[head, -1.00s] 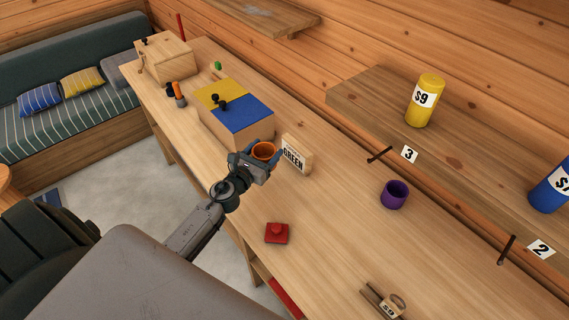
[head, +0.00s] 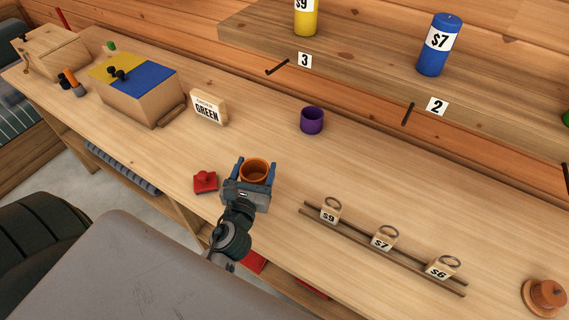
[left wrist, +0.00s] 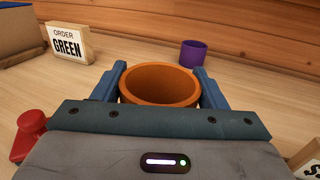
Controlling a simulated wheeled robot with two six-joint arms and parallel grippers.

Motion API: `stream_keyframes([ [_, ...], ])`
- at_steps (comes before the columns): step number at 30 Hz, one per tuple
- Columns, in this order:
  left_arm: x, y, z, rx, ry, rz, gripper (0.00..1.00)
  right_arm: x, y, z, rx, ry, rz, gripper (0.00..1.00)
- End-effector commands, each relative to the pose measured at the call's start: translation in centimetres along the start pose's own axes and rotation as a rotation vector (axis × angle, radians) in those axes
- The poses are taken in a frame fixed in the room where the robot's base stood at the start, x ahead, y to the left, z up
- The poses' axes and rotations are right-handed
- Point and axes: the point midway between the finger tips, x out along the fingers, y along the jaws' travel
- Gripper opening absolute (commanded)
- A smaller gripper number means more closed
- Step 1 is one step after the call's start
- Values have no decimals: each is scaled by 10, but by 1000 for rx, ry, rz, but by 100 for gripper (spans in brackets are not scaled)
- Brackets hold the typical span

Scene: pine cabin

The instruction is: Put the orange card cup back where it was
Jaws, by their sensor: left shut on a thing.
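The orange card cup (head: 256,170) is held upright between the two blue fingers of my left gripper (head: 254,176), which is shut on it over the front part of the bench. In the left wrist view the orange cup (left wrist: 160,84) sits between both fingers, its open mouth showing; its lower part is hidden by the gripper. I cannot tell whether its base touches the bench. The purple cup (head: 312,120) stands on the bench behind and to the right; it also shows in the left wrist view (left wrist: 194,53). My right gripper is not in view.
A red knobbed piece (head: 205,182) lies just left of the gripper. A GREEN order sign (head: 209,107) and a yellow-and-blue-topped box (head: 140,98) stand further left. Price tags with rings (head: 383,238) sit on a rail at right. The bench between the gripper and purple cup is clear.

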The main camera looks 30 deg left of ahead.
Motion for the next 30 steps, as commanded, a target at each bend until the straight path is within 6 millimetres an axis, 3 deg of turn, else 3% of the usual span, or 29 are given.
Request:
stream_keyframes([
  [5, 17, 6, 0, 4, 0, 11, 45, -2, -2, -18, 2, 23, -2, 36],
  [9, 54, 15, -1, 6, -1, 11, 45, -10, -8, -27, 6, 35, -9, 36],
  [18, 125, 32, -11, 4, 2, 12, 45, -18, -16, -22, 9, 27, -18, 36],
  [27, 154, 39, -16, 1, 3, 12, 45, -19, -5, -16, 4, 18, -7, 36],
  [30, 151, 38, -40, 2, 6, 12, 45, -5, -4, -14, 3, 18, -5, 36],
])
